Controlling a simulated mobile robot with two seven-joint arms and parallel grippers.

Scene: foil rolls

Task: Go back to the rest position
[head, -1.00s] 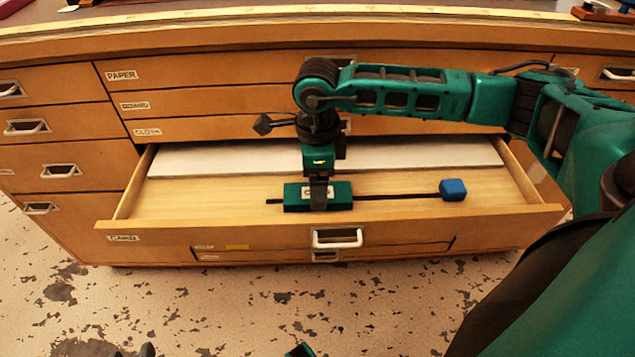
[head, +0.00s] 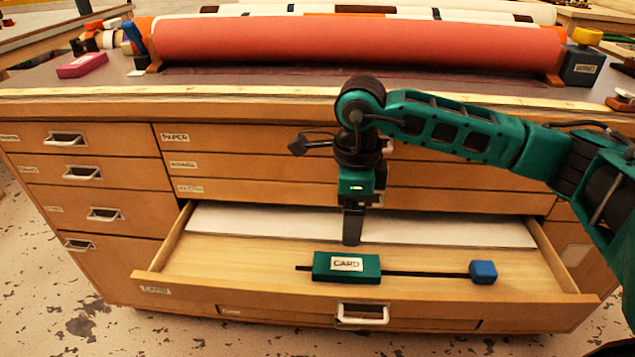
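My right gripper (head: 352,240) points down over the open drawer (head: 225,249), its tips just behind the green block in the picture. I see its dark fingers as one narrow shape, so their opening cannot be told. The green block (head: 322,265) with a CARD label lies in the drawer, apart from the fingers in the picture. A thin dark bar (head: 425,273) runs from it to a blue cube (head: 483,271) on the right. My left gripper is out of view.
White sheets (head: 440,231) lie at the back of the drawer, and closed drawers with white handles surround it. On the worktop stand a long red roll (head: 355,41), a pink block (head: 82,65) and a dark labelled block (head: 583,65). The speckled floor is clear in front.

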